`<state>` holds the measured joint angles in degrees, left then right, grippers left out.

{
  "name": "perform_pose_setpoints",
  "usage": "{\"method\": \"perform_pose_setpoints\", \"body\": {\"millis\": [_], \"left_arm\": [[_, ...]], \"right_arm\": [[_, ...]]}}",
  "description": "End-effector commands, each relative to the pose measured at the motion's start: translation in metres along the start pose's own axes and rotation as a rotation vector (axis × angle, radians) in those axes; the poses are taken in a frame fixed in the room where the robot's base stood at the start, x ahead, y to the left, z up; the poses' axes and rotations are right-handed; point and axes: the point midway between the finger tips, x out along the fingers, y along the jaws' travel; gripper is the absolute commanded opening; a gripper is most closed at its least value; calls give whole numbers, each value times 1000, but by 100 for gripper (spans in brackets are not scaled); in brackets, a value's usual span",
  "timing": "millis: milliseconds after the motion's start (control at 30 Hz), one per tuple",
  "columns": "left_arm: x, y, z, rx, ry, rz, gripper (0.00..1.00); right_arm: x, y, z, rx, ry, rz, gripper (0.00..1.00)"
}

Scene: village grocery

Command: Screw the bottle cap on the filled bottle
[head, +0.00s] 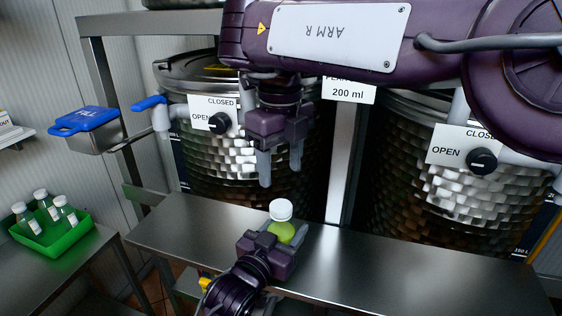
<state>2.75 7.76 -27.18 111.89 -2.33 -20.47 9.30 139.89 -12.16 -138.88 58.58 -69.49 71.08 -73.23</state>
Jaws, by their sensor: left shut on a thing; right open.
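The filled bottle (283,232) holds yellow-green liquid and stands upright at the metal bench. A white cap (281,210) sits on its top; I cannot tell how tight it is. My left gripper (286,243) is shut on the bottle from the near side and hides its lower part. My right gripper (281,165) is open and empty, fingers pointing down, above the bottle and cap with a clear gap.
Two large metal vats (240,150) (425,205) with valve handles stand behind the bench (400,262). A green tray (62,240) with several capped bottles is at the left. The bench right of the bottle is clear.

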Motion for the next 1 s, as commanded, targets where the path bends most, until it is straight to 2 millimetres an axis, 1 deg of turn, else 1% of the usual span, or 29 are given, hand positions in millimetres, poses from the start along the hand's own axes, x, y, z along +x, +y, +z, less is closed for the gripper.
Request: {"method": "perform_pose_setpoints", "body": {"millis": [33, 167, 467, 567, 667, 900, 1000], "left_arm": [[0, 0, 0, 0, 0, -1, 0], [0, 0, 0, 0, 0, -1, 0], [0, 0, 0, 0, 0, -1, 0], [0, 0, 0, 0, 0, -1, 0], [0, 0, 0, 0, 0, -1, 0], [0, 0, 0, 0, 0, -1, 0], [0, 0, 0, 0, 0, -1, 0]], "right_arm": [[-1, 0, 0, -36, 0, 0, 57], [-1, 0, 0, -89, 1, 0, 57], [-1, 0, 0, -94, 1, 1, 57], [3, 0, 0, -94, 3, 4, 57], [13, 0, -1, -93, 3, 6, 57], [51, 0, -1, -93, 4, 6, 57], [64, 0, -1, -92, 4, 3, 57]]}}
